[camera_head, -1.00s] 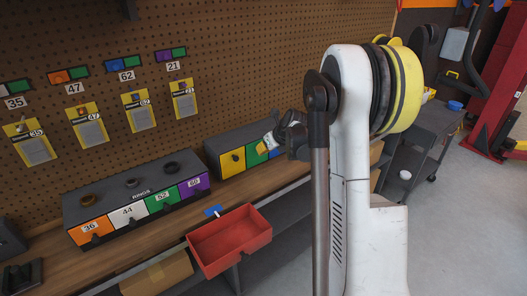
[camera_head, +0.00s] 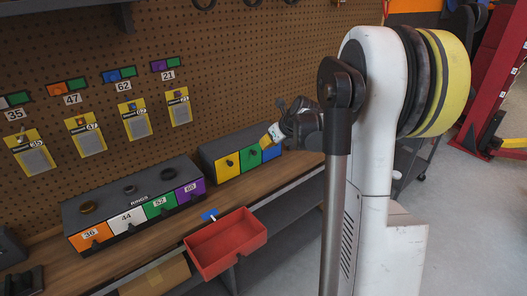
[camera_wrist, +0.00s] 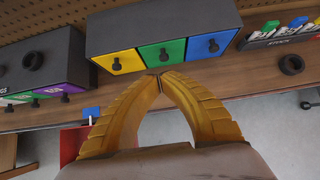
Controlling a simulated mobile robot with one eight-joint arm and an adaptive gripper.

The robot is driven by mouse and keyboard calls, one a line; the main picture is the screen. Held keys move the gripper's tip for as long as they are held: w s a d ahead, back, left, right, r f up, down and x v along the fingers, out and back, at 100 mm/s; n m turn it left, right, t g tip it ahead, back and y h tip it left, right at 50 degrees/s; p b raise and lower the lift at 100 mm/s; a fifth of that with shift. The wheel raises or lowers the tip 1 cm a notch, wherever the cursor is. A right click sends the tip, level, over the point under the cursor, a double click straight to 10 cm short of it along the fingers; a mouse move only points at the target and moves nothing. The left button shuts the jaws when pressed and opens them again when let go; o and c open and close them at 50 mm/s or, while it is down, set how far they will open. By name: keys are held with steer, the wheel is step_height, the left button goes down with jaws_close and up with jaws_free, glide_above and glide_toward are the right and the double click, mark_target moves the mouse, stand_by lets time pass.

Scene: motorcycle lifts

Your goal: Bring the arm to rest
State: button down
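My gripper (camera_wrist: 160,78) has two ribbed yellow fingers in the wrist view. Their tips meet with nothing visible between them. Ahead of the tips stands a dark drawer box (camera_wrist: 160,27) with yellow, green and blue drawers, each with a black knob. In the head view, my gripper (camera_head: 268,138) is small and partly hidden by its own wrist, in front of the same box (camera_head: 225,145). The gap between fingertips and drawers cannot be judged exactly. My white arm and grey strut fill the right of the head view.
A box labelled RINGS (camera_head: 135,193) with numbered drawers sits left on the wooden bench (camera_head: 62,262). A red bin (camera_head: 228,245) hangs at the bench front, a blue piece (camera_head: 209,215) at its rim. A pegboard (camera_head: 230,60) rises behind. Open floor (camera_head: 470,220) lies right.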

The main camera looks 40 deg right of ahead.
steer(key=s+a+r+n+g+b, duration=0.1)
steer(key=s+a+r+n, duration=0.3)
steer(key=a+n, duration=0.45)
steer(key=s+a+r+n, duration=0.3)
steer(key=s+a+n, duration=0.4)
steer(key=a, duration=0.3)
steer(key=s+a+f+n+b, duration=0.1)
steer(key=s+a+f+n, duration=0.1)
steer(key=s+a+n, duration=0.3)
steer(key=s+a+f+n, duration=0.2)
steer(key=s+a+n, duration=0.3)
steer(key=s+n, duration=0.6)
steer(key=n, duration=0.4)
steer(key=shift+a+f+b, duration=0.3)
steer(key=shift+f+b, duration=0.1)
